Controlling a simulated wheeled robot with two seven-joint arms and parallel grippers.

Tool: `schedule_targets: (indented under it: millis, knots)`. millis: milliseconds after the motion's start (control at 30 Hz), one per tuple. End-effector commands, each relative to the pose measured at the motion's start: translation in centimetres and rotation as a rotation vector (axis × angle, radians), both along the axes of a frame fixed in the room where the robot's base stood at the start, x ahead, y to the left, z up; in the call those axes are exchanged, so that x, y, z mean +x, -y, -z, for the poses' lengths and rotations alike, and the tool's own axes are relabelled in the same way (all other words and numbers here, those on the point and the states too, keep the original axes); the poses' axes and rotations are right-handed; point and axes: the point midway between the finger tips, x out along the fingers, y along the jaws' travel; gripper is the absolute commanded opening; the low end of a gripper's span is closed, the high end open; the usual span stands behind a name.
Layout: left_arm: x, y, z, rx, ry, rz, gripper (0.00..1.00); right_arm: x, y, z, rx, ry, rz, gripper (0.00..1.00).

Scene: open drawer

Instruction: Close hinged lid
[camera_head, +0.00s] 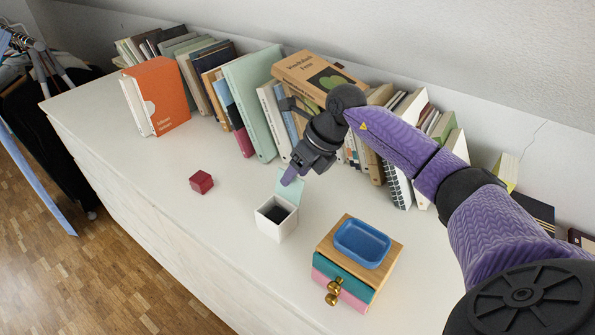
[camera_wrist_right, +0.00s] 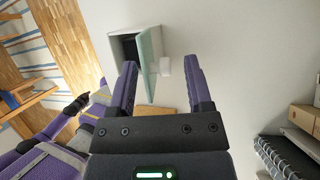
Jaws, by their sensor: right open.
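A small white box (camera_head: 276,226) with a dark inside stands on the white surface. Its pale green hinged lid (camera_head: 288,188) is up, and the box is open. In the right wrist view the box (camera_wrist_right: 124,46) is beyond the fingers, with the lid (camera_wrist_right: 148,62) seen nearly edge-on between them. A small white piece (camera_wrist_right: 165,66) shows beside the lid. My right gripper (camera_head: 290,177) is open, with its fingertips at the lid's upper edge. I cannot tell whether they touch it. It also shows in the right wrist view (camera_wrist_right: 161,76). My left gripper is not seen.
A wooden-topped drawer box (camera_head: 390,256) with a blue tray (camera_head: 362,244) stands right of the white box. A red cube (camera_head: 201,181) lies to the left. Books, including an orange one (camera_head: 158,98), line the back. The surface around the white box is clear.

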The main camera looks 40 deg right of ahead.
Motion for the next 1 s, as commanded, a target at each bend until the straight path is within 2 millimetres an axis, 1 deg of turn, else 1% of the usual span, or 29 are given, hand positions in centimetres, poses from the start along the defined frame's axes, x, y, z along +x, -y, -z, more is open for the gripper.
schedule_targets:
  millis: [33, 333, 367, 533, 667, 867, 1000]
  knots:
    - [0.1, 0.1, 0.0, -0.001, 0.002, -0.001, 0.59, 0.0, 0.0, 0.0, 0.0, 0.0, 0.0, 0.65]
    - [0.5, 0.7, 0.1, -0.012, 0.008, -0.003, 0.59, 0.0, 0.0, 0.0, 0.0, 0.0, 0.0, 0.01]
    - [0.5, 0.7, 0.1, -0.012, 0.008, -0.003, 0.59, 0.0, 0.0, 0.0, 0.0, 0.0, 0.0, 0.0]
    - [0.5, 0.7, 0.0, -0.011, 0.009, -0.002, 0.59, 0.0, 0.0, -0.1, -0.001, 0.0, -0.001, 0.0]
    - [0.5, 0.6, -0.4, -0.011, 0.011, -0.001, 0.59, 0.0, -0.1, -0.3, -0.022, 0.006, 0.0, 0.0]
    - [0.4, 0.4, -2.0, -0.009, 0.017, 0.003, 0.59, -0.2, -0.7, -0.8, -0.115, 0.029, -0.003, 0.0]
    - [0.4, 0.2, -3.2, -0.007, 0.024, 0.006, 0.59, -0.3, -1.4, -1.1, -0.215, 0.055, -0.005, 0.0]
